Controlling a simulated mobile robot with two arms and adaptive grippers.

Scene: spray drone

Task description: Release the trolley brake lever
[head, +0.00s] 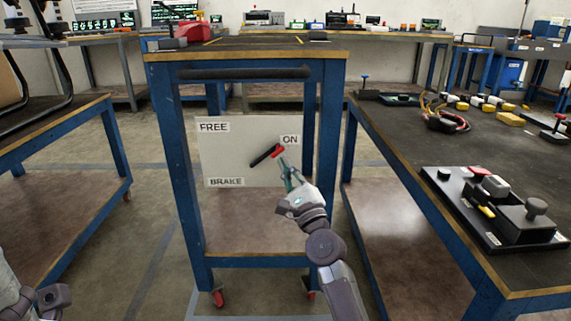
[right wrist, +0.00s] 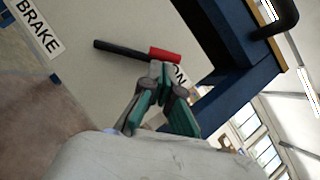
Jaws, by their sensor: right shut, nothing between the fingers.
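The brake lever (head: 262,156) is a black bar with a red tip, on the pale panel (head: 220,160) of the blue trolley (head: 178,185) in the head view. It slants up to the right, its red end just below the ON label (head: 290,140). The lever (right wrist: 122,48) also shows in the right wrist view. My right gripper (head: 284,165) is shut and empty, its fingertips at the red tip, touching or very close; they also show in the right wrist view (right wrist: 158,68). Part of my left arm shows at the lower left; its gripper is not in view.
The panel also bears FREE (head: 213,127) and BRAKE (head: 225,182) labels. A black handle bar (head: 245,73) crosses above it. A bench (head: 400,130) with a control box (head: 490,205) stands close on the right, another table (head: 50,130) on the left.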

